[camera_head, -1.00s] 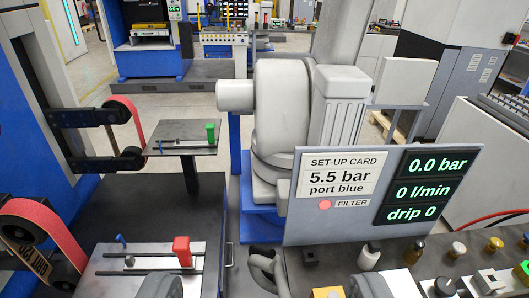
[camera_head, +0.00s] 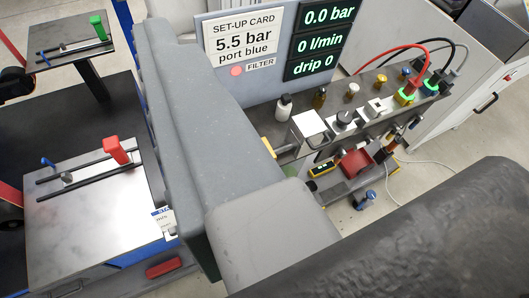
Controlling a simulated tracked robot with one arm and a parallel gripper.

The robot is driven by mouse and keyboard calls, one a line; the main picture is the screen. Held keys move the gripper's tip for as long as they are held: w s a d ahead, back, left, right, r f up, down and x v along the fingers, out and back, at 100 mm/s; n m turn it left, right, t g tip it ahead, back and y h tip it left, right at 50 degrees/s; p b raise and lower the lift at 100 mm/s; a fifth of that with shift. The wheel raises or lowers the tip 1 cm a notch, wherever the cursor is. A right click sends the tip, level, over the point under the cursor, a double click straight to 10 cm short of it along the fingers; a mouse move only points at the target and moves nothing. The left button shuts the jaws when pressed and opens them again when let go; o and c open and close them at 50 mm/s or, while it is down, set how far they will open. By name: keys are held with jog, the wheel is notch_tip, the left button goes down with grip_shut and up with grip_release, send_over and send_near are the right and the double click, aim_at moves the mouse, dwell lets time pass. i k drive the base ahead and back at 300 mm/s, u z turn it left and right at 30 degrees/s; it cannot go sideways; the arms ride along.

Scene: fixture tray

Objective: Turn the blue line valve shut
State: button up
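No valve is plainly marked as the blue line valve. A small blue part (camera_head: 365,200) shows low below the fittings bench at the right; I cannot tell whether it is a valve handle. The fittings bench (camera_head: 330,108) carries bottles, knobs and hose fittings. The set-up card (camera_head: 242,40) reads 5.5 bar, port blue, with a red dot by FILTER. The display panel (camera_head: 320,40) reads 0.0 bar, 0 l/min and drip 0. My gripper's fingertips are not in view. Large grey and black parts, apparently mine, hide the middle and lower right.
A red part (camera_head: 355,162) sits below the bench front. At left, a plate (camera_head: 105,215) bears rails, a red block (camera_head: 117,149) and a blue pin (camera_head: 47,162).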

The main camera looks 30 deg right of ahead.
aim_at(419, 117)
jog(key=z, duration=2.45)
jog(key=k, duration=1.3)
jog(key=z, duration=0.45)
jog(key=i, duration=2.2)
jog(key=u, duration=1.35)
jog(key=i, duration=0.75)
jog(key=u, duration=0.55)
